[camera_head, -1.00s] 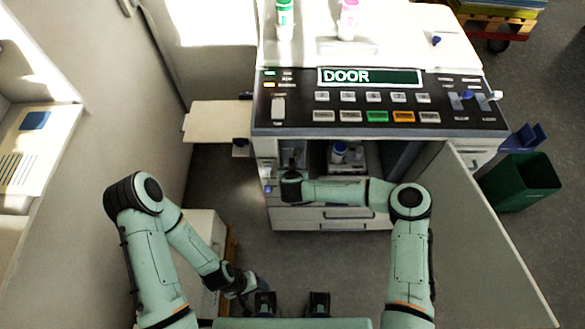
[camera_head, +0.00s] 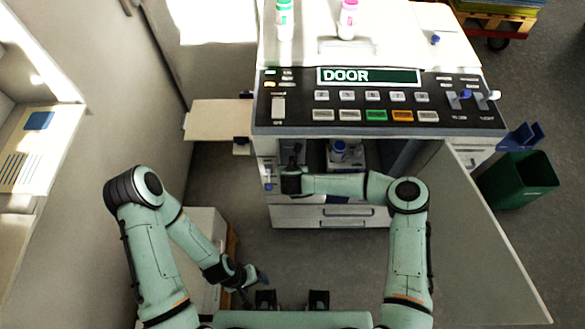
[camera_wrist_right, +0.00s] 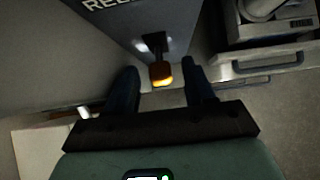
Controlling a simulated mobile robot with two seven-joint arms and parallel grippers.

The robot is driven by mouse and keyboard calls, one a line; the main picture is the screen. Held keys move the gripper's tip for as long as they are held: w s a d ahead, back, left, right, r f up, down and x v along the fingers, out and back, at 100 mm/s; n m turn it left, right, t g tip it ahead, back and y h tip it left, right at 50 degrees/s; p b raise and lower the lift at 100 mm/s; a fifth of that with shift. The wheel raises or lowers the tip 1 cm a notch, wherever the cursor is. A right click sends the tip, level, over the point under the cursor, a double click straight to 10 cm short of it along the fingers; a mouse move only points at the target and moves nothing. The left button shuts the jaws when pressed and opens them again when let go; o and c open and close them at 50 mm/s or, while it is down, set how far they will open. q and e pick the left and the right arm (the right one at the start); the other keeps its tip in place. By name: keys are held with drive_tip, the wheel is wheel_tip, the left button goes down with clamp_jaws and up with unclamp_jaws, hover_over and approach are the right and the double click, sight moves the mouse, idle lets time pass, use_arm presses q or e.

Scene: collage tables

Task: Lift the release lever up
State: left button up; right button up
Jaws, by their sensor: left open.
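My right gripper (camera_wrist_right: 160,82) is open, with one dark finger on each side of the lever; I see gaps between fingers and lever. In the head view my right gripper (camera_head: 291,160) is inside the machine's open front, at its left side, and the lever is hidden there. My left gripper (camera_head: 254,287) is open and empty, low above the floor at lower left.
The machine's control panel (camera_head: 370,103) reads "DOOR". Its door (camera_head: 470,220) stands open at right. A green bin (camera_head: 520,182) stands right. A beige shelf (camera_head: 215,118) juts out left.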

drive_tip(key=shift+s, duration=0.1)
drive_tip(key=v, duration=1.3)
drive_tip(key=shift+b, duration=0.4)
drive_tip(key=shift+r, duration=0.1)
